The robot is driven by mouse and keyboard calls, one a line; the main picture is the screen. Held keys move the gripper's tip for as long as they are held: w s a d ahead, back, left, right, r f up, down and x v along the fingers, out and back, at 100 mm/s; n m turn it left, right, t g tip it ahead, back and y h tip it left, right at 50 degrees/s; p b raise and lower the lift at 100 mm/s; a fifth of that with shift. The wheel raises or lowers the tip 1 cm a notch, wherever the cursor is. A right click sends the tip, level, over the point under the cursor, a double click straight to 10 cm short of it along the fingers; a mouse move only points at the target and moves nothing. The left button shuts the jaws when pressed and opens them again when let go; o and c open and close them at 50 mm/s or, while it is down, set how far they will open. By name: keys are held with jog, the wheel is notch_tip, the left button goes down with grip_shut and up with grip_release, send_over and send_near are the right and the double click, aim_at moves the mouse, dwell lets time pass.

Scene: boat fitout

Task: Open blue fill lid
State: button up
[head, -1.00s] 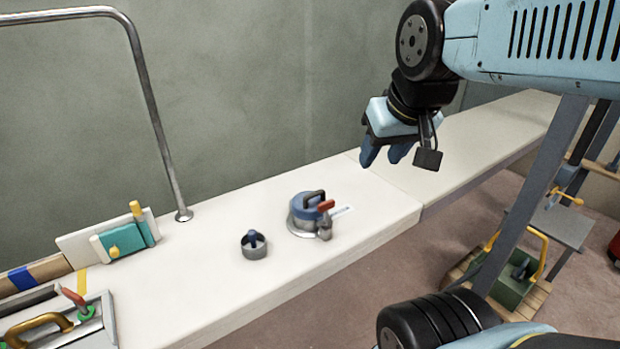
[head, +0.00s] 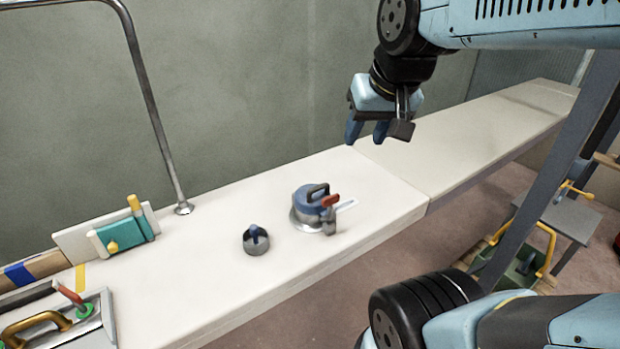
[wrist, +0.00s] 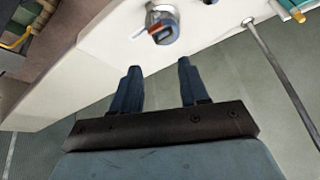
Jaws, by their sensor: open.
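The blue fill lid (head: 311,197) sits on a round metal fitting on the white bench, with a dark handle on top and a red-handled latch (head: 329,201) at its right side. The lid looks shut. In the wrist view the lid (wrist: 168,32) shows near the top, beyond the fingertips. My gripper (head: 367,140) is open and empty, above the bench and behind and to the right of the lid. Its two fingers (wrist: 158,65) are spread apart in the wrist view and touch nothing.
A small metal cup with a blue knob (head: 256,240) stands left of the lid. A steel rail (head: 184,208) rises behind. A teal block (head: 124,233) and a tray with a brass handle (head: 38,325) lie at the left. The bench (head: 400,200) right of the lid is clear.

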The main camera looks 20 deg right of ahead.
jog(key=w+f+m+g+y, duration=0.1)
jog(key=w+f+m, duration=0.2)
jog(key=w, duration=0.3)
jog(key=w+f+m+g, duration=0.1)
jog(key=w+f+m, duration=0.25)
jog(key=w, duration=0.25)
jog(key=m+g, duration=0.1)
jog(key=m, duration=0.6)
send_near(316, 187)
jog(key=shift+h, duration=0.3)
jog(key=x, duration=0.8)
jog(key=shift+w+a+f, duration=0.1)
jog(key=shift+a+f, duration=0.1)
jog(key=shift+a, duration=0.1)
grip_shut()
